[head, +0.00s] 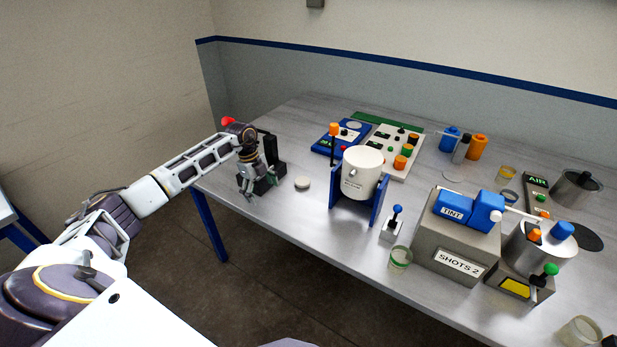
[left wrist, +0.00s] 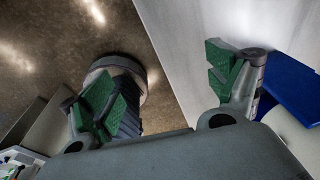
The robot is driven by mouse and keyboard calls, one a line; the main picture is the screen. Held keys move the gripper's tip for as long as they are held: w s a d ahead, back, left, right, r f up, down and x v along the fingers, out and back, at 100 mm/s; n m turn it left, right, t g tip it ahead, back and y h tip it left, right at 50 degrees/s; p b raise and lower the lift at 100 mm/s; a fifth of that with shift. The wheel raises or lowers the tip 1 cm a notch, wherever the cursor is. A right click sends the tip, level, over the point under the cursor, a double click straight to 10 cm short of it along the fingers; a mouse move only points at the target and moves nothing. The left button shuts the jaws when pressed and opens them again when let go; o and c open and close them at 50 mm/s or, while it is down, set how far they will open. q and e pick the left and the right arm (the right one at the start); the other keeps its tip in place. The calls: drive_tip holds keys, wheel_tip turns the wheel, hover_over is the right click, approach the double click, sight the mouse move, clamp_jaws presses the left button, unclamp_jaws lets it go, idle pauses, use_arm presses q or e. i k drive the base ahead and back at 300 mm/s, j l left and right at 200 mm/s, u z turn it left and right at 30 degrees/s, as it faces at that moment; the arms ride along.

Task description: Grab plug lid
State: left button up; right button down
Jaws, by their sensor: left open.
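A small pale round disc (head: 302,183), which looks like the plug lid, lies flat on the table in the head view. My left gripper (head: 251,190) is open near the table's left front edge, to the left of the disc and apart from it. In the left wrist view, the green-padded fingers (left wrist: 168,88) are spread wide with nothing held between them. I cannot make out the disc in that view. My right gripper is not in view.
A white pot (head: 362,172) in a blue bracket (head: 377,205) stands right of the disc. Control panels (head: 393,140) are behind, and a grey SHOTS 2 box (head: 455,245) is to the right. The table around the disc is clear.

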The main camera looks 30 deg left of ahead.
sight(302, 183)
drive_tip(key=i, duration=0.95)
